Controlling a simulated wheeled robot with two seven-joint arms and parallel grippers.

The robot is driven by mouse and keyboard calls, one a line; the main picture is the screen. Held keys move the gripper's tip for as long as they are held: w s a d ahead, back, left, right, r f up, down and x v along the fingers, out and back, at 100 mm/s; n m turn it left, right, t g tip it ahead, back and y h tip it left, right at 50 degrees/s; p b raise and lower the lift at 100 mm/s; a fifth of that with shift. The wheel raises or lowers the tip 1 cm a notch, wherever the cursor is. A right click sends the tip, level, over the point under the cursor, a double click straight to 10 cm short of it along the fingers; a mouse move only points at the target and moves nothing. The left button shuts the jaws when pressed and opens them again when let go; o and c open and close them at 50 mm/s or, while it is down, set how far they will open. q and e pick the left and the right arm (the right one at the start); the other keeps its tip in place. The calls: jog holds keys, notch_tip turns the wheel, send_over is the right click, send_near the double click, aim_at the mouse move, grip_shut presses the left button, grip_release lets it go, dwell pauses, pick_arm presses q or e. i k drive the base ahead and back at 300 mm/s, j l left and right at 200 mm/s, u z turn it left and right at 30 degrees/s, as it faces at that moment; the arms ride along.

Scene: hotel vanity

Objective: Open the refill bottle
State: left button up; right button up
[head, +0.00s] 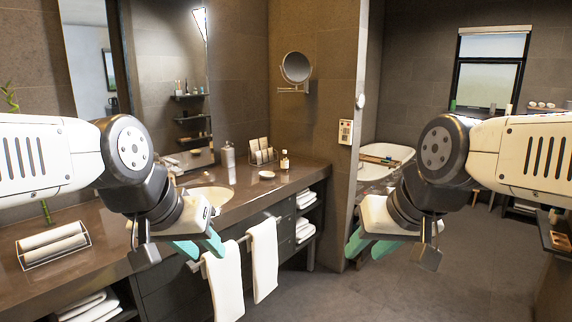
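A small amber bottle with a pale cap (284,161) stands upright on the dark vanity counter, right of the basin. A taller pale grey bottle (228,156) stands at the back of the counter. I cannot tell which is the refill bottle; neither visibly has its top off. My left gripper (200,248) is in front of the counter's front edge, its teal fingers apart and empty. My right gripper (370,247) is over the open floor to the right, its teal fingers also apart and empty. Both are well away from the bottles.
The counter (120,245) holds a basin (209,194), a small white dish (267,174), a rack of rolled towels (54,247) and a card holder (259,151). Towels (264,258) hang on a front rail. A wall edge (350,190) bounds the counter's right side. The floor (440,280) is clear.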

aim_at(284, 159)
jog(key=i+l+z, duration=0.2)
jog(key=i+z, duration=0.15)
jog(key=i, duration=0.35)
jog(key=i+z, duration=0.3)
jog(key=i, duration=0.45)
jog(key=i+z, duration=0.3)
jog(key=i, duration=0.7)
jog(key=i+u, duration=0.3)
jog(key=i+l+u, duration=0.2)
jog(key=i+u, duration=0.45)
jog(key=u, duration=0.2)
jog(key=i+l+u, duration=0.1)
jog(key=i+u, duration=0.15)
jog(key=u, duration=0.2)
jog(key=i+l+u, duration=0.2)
jog(key=u, duration=0.3)
jog(key=i+l+u, duration=0.3)
jog(key=u, duration=0.2)
